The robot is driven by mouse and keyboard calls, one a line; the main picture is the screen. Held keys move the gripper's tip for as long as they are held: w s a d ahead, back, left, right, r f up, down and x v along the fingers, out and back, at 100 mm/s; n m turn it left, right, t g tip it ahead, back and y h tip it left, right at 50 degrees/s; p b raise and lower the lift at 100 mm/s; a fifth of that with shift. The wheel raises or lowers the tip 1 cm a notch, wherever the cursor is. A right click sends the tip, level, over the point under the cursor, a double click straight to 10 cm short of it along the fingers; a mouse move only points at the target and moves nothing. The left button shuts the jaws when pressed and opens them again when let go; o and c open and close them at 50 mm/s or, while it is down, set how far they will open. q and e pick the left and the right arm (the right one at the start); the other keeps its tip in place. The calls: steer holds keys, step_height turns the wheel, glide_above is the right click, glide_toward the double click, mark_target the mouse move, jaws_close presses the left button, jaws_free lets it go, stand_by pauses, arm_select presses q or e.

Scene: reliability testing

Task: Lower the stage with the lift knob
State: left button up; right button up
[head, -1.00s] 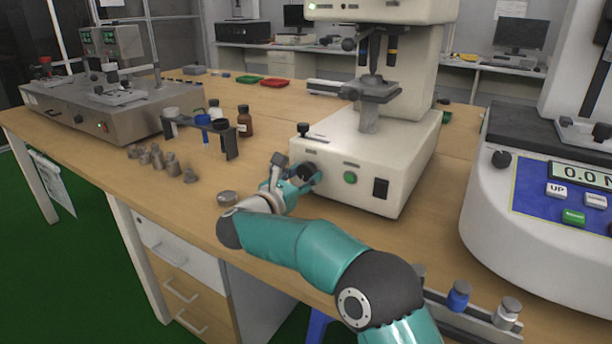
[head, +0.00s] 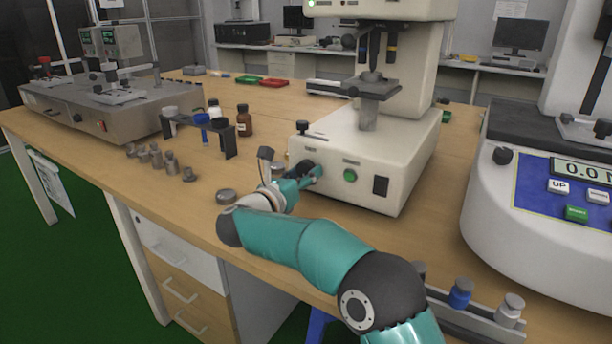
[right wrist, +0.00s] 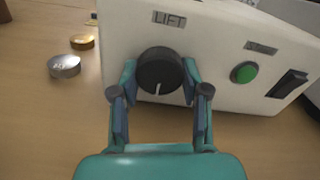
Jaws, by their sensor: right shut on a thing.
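The black lift knob (right wrist: 158,72) is on the white front panel of the tester (head: 350,165), under the LIFT label (right wrist: 169,18). Its white pointer line points down in the right wrist view. My right gripper (right wrist: 160,80) is shut on the knob, one finger on each side. In the head view the gripper (head: 309,175) is at the panel's left end and partly covers the knob. The grey stage (head: 372,88) sits on its post above the base, below the tester's head. My left gripper is not in view.
A green button (head: 350,175) and black switch (head: 380,188) are right of the knob. A silver disc (right wrist: 64,66) and a gold disc (right wrist: 82,41) lie on the table left of the tester.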

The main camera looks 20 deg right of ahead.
steer(key=shift+a+n, duration=0.15)
steer(key=shift+n, duration=1.25)
steer(key=o, duration=1.1)
steer(key=shift+a, duration=0.1)
steer(key=shift+o, duration=0.2)
steer(key=v, duration=1.2)
